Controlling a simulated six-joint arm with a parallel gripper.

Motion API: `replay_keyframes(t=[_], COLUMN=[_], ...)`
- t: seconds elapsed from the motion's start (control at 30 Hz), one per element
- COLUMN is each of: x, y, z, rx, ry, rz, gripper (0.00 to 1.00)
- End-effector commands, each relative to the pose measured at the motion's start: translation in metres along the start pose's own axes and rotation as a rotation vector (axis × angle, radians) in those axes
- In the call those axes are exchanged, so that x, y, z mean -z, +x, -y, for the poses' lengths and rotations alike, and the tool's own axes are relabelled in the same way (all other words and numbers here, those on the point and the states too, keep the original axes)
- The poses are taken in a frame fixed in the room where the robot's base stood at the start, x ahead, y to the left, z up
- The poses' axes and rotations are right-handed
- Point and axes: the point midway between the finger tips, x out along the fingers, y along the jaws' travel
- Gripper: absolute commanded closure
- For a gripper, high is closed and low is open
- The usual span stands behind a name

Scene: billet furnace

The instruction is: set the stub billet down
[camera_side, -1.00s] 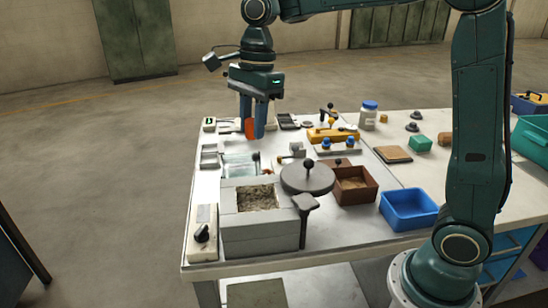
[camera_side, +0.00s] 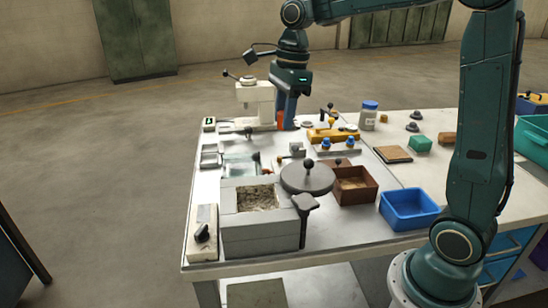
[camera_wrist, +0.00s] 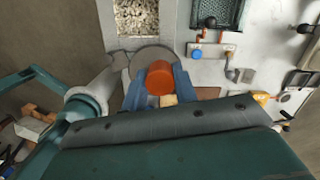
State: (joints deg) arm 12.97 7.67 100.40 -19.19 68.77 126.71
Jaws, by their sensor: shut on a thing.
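The stub billet is a short orange-red cylinder (camera_wrist: 160,78), held between the two blue fingers of my gripper (camera_wrist: 160,86) in the wrist view. In the side view the billet (camera_side: 281,108) shows as an orange strip beside my gripper (camera_side: 287,118), which points down at the back of the bench. The fingers are shut on it. A white machine with a black-knobbed lever (camera_side: 255,98) stands immediately left of the gripper. The billet's lower end is partly hidden, so I cannot tell whether it touches anything.
The grey furnace block (camera_side: 260,225) with its gravel-filled opening stands at the bench front. Beside it are a round dark lid (camera_side: 307,178), a brown box (camera_side: 354,186) and a blue bin (camera_side: 409,210). A yellow fixture (camera_side: 332,134) is right of my gripper.

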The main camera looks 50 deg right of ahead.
Motion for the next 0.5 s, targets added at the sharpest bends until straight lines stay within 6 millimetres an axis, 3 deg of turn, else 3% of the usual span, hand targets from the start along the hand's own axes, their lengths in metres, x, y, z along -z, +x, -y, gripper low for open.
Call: replay_keyframes(t=[0.23, 0.5], x=[0.068, 0.138], y=[-0.001, -0.001], z=[0.013, 0.012], rx=[0.033, 0.068], ry=[0.264, 0.541], rz=[0.002, 0.002], gripper=[1.0, 1.0])
